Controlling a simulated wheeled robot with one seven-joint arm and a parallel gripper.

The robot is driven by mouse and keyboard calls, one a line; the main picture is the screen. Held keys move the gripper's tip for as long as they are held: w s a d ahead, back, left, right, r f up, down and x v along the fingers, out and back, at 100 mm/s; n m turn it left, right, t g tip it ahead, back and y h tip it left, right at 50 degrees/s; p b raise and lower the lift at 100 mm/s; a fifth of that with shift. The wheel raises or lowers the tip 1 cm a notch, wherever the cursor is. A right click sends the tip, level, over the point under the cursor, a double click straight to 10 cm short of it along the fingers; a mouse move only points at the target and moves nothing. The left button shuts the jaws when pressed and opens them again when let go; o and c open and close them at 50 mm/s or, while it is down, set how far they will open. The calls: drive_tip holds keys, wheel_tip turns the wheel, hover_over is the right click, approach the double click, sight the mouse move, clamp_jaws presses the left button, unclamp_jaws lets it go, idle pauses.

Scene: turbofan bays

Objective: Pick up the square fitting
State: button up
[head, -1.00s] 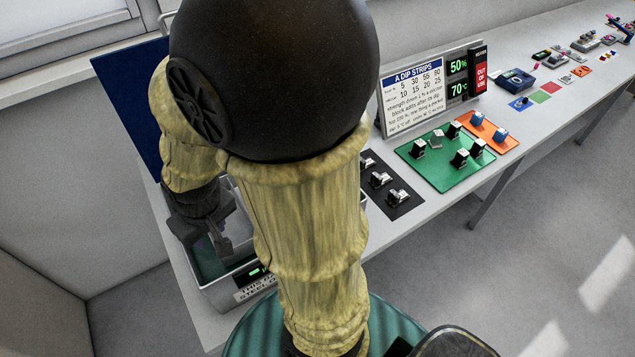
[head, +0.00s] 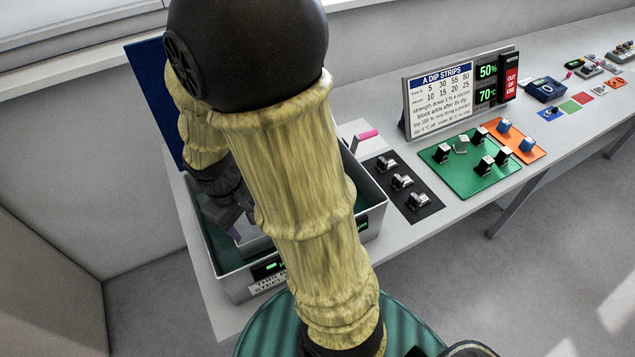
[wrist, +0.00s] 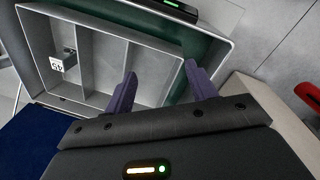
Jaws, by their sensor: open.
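In the wrist view a small grey metal fitting (wrist: 71,58) with a white numbered tag stands in the left compartment of a grey divided tray (wrist: 98,55). I cannot tell for certain that it is the square fitting. My gripper (wrist: 160,69) is open, its two purple fingers apart over the tray's right part, with nothing between them. The fitting is to the left of the fingers. In the head view my gripper (head: 236,222) is over the metal tank (head: 240,284), partly hidden by my arm. The fitting does not show there.
A black mat (head: 421,212) holds three metal fittings. A green mat (head: 461,184) holds several blocks, with an orange mat (head: 529,152) beyond. A dip-strip sign (head: 440,104) stands behind them. A blue panel (head: 151,92) rises behind the tank. A pink-handled object (head: 368,134) lies near the tank.

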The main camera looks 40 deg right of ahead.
drive_tip(key=w+d+f+n+g+h, duration=0.3)
drive_tip(key=w+d+f+n+h, duration=0.1)
drive_tip(key=w+d+n+h, duration=0.4)
drive_tip(key=w+n+h, duration=0.2)
drive_tip(key=n+h, duration=0.1)
drive_tip(key=n, duration=0.1)
drive_tip(key=shift+d+f+h, duration=0.3)
drive_tip(key=shift+f+h, duration=0.1)
drive_tip(key=shift+d, duration=0.1)
drive_tip(key=p+x, duration=0.4)
drive_tip(key=x, duration=0.7)
drive_tip(key=shift+s+d, duration=0.2)
drive_tip(key=shift+d, duration=0.05)
drive_tip(key=shift+d+f, duration=0.2)
drive_tip(key=shift+f, duration=0.1)
